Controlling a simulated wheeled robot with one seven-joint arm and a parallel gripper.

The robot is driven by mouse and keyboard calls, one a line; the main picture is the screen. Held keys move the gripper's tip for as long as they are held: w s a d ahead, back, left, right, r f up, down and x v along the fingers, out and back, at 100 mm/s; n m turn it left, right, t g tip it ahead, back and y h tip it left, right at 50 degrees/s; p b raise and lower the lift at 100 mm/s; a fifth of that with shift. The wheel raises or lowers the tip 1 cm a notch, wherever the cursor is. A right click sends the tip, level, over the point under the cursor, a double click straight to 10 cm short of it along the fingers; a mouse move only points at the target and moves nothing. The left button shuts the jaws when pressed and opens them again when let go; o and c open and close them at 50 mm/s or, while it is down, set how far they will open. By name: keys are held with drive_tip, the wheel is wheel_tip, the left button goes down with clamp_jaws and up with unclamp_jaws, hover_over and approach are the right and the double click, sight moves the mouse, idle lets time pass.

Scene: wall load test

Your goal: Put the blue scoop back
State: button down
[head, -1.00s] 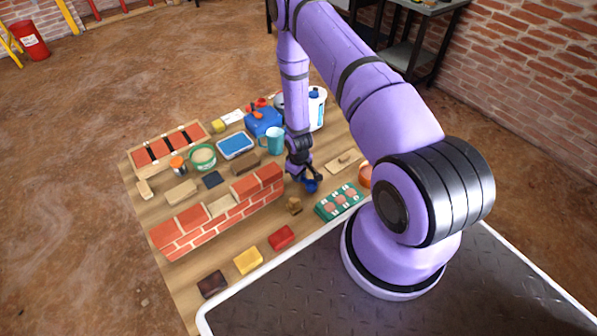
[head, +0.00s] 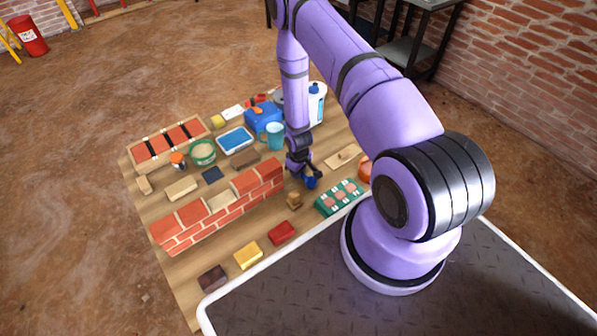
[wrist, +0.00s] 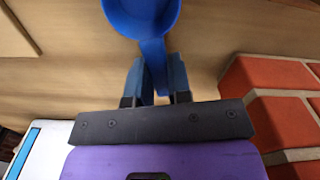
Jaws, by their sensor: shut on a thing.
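The blue scoop (wrist: 143,17) shows in the wrist view with its round bowl at the top edge and its handle running down between my fingers. My gripper (wrist: 154,78) is shut on the scoop's handle. In the head view my gripper (head: 304,174) is low over the table, right of the brick wall's right end, and a small part of the scoop (head: 311,183) shows below it. I cannot tell whether the scoop touches the table.
The brick wall (head: 225,213) stands close to the left of my gripper. A small wooden block (head: 294,200), a green tray (head: 340,197) and a wooden float (head: 343,157) lie nearby. Behind are a teal mug (head: 273,136), a blue-filled tray (head: 236,139) and a green-rimmed tub (head: 202,152).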

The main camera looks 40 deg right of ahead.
drive_tip(key=shift+f, duration=0.2)
drive_tip(key=c, duration=0.6)
unclamp_jaws()
drive_tip(key=shift+o, duration=0.2)
drive_tip(key=shift+r, duration=0.2)
drive_tip(key=shift+r, duration=3.35)
